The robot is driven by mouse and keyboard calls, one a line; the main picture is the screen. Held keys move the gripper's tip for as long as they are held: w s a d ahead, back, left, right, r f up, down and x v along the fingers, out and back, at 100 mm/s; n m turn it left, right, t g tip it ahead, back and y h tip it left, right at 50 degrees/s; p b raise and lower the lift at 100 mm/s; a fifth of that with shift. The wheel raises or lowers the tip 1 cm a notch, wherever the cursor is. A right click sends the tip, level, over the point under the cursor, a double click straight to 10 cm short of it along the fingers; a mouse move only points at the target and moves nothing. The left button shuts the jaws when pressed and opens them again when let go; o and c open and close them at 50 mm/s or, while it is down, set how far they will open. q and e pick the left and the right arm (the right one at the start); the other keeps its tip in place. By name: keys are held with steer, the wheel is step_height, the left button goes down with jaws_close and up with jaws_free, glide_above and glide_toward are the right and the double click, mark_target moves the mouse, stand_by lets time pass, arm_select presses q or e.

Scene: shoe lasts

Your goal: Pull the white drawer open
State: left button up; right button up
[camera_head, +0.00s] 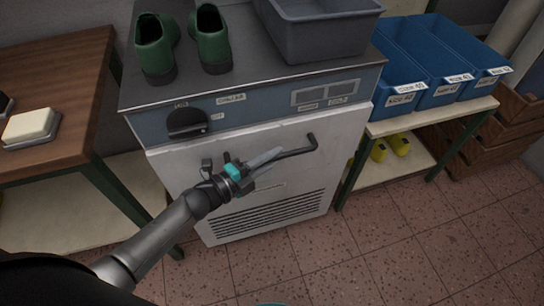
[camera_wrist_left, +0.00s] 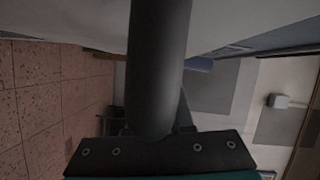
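The white drawer (camera_head: 330,150) is the pale front panel of the cabinet, with vent slots low down; it looks flush with the cabinet. A dark bent handle (camera_head: 298,151) sticks out from its upper right part. My left gripper (camera_head: 268,159) is in front of the panel, its grey fingers at the left part of the handle. Whether they touch or grip it I cannot tell. In the left wrist view a thick dark round bar (camera_wrist_left: 158,65), apparently the handle, stands close in front of the gripper's mounting plate. My right gripper is not in view.
On the cabinet's metal top stand green shoes (camera_head: 212,38) and a grey bin (camera_head: 318,30). A dark knob (camera_head: 188,122) sits on the blue-grey control strip. A wooden table (camera_head: 55,90) is on the left, a shelf with blue bins (camera_head: 415,65) on the right. The tiled floor (camera_head: 390,240) in front is clear.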

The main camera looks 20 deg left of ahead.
arm_select(q)
jaws_close()
stand_by(1.0)
